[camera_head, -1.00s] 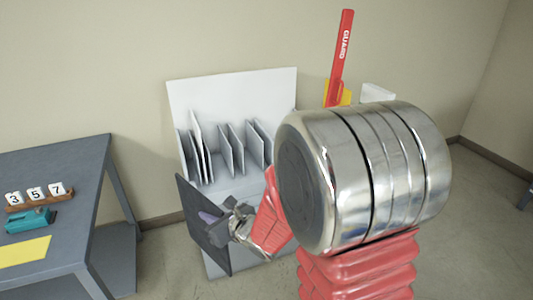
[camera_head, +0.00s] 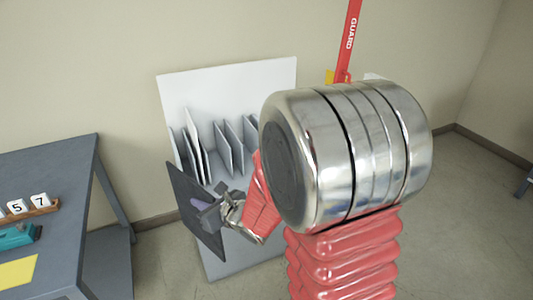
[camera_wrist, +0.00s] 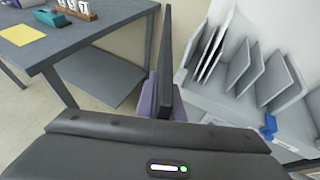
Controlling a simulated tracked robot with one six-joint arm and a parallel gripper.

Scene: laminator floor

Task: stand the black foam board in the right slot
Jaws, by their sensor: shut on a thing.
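My gripper (camera_head: 209,210) is shut on the black foam board (camera_head: 187,190). In the head view the board is upright and tilted, in front of the left part of the white slotted rack (camera_head: 190,88). In the wrist view the board (camera_wrist: 164,65) shows nearly edge-on between the purple finger pads (camera_wrist: 150,100), apart from the rack's dividers (camera_wrist: 275,80). Thin pale boards (camera_wrist: 215,45) stand at the left of the rack. The rack's right end is hidden behind my arm in the head view, so I cannot see the right slot clearly there.
A grey table (camera_head: 60,170) stands at the left with number blocks (camera_head: 30,205), a teal device (camera_head: 20,236) and a yellow sheet (camera_head: 18,271). A red GUARD post (camera_head: 348,40) rises behind my arm. A blue clip-like part (camera_wrist: 268,127) is at the rack's front. Open floor lies right.

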